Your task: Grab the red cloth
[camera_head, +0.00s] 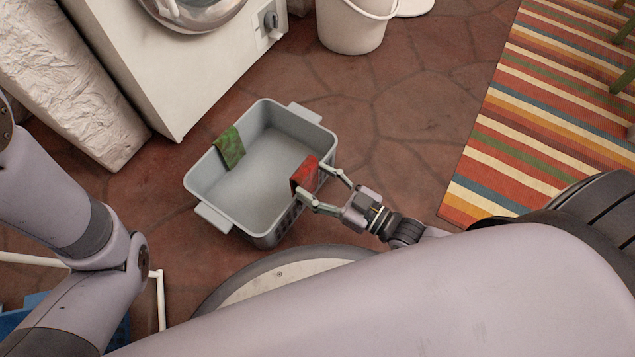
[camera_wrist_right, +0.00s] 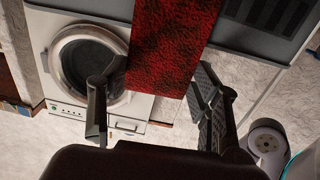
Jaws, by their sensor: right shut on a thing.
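The red cloth (camera_head: 306,174) hangs over the right rim of the grey basket (camera_head: 205,183) in the head view. My right gripper (camera_head: 318,184) is at that rim with its two fingers on either side of the cloth, shut on it. In the right wrist view the red cloth (camera_wrist_right: 172,45) spans the space between the fingers of the right gripper (camera_wrist_right: 155,105). A green cloth (camera_head: 229,147) hangs over the opposite rim of the basket. My left arm shows at the left of the head view, but its gripper is out of view.
A white washing machine (camera_head: 175,65) stands behind the basket at upper left. A white bucket (camera_head: 352,30) stands at the top. A striped rug (camera_head: 530,120) lies at right. Bare stone floor (camera_head: 400,110) lies between the basket and the rug.

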